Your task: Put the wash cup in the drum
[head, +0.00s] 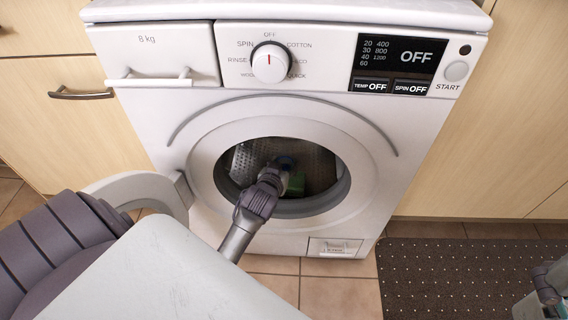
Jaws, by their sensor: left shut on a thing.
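The washing machine's door stands open to the left, and its drum (246,160) shows through the round opening. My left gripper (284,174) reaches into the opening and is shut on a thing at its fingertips.
The open door (150,192) is at the left, partly behind my left arm. A dark dotted mat (450,275) lies on the tiled floor at the right. Wooden cabinets (490,130) flank the machine.

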